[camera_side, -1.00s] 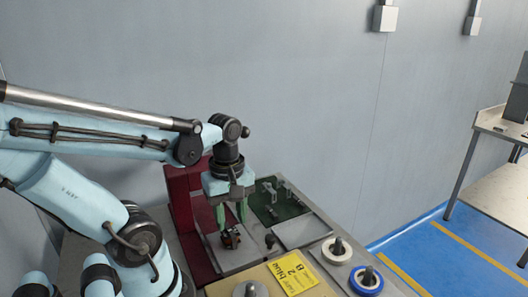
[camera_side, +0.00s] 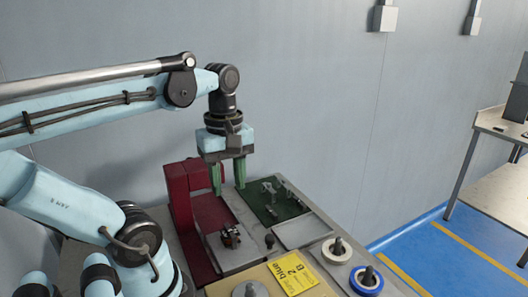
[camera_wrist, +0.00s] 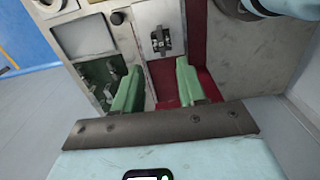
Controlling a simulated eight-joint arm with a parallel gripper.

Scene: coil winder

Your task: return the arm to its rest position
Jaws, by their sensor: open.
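My gripper (camera_side: 229,176) has two green fingers, spread apart with nothing between them. It hangs above the back of the bench, over the red machine part (camera_side: 183,215) and the left edge of the green plate. In the wrist view, my gripper (camera_wrist: 158,92) also shows open and empty.
A green plate (camera_side: 262,207) with metal fittings lies right of the gripper. A grey tray (camera_side: 300,233), a yellow label card (camera_side: 293,276), a white spool (camera_side: 337,250) and a blue spool (camera_side: 367,281) are at the front right. The wall stands behind; the air above the bench is clear.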

